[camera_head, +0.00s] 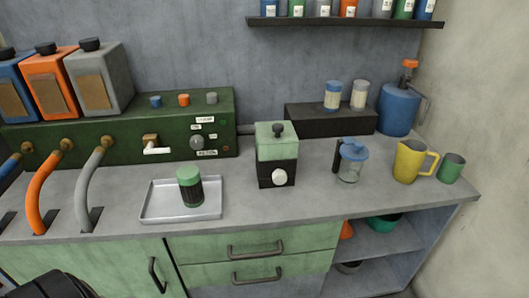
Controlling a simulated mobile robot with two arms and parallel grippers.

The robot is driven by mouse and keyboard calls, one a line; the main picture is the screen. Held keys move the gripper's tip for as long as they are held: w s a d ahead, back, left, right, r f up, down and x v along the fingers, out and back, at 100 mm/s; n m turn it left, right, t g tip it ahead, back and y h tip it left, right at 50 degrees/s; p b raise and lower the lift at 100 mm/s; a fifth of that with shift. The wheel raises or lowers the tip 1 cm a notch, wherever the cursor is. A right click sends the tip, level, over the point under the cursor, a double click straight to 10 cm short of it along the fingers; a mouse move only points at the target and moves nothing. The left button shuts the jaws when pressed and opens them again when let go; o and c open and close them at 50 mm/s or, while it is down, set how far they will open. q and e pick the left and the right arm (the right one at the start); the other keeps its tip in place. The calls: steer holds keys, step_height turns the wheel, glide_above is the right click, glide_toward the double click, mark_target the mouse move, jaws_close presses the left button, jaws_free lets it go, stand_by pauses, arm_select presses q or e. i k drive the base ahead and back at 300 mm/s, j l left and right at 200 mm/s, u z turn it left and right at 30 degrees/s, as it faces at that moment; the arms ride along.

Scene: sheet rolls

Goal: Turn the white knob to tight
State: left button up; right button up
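The round white knob (279,177) sits on the front face of a small box-shaped machine (277,148). The machine has a pale green top, a black lower part and a small black knob on its lid, and stands on the counter right of centre. The white knob faces me; no pointer or marking on it is legible. Nothing touches it. A dark rounded shape at the bottom left corner may be part of my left arm, but no fingers show. Neither gripper is in view.
A metal tray (156,209) with a green-and-black canister (190,186) stands left of the machine. A lidded glass jug (350,162), yellow mug (410,160) and green cup (451,169) stand right. A green panel (110,142) with hoses is left. The counter before the machine is clear.

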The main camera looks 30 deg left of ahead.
mark_target(279, 176)
steer(key=u, duration=0.9)
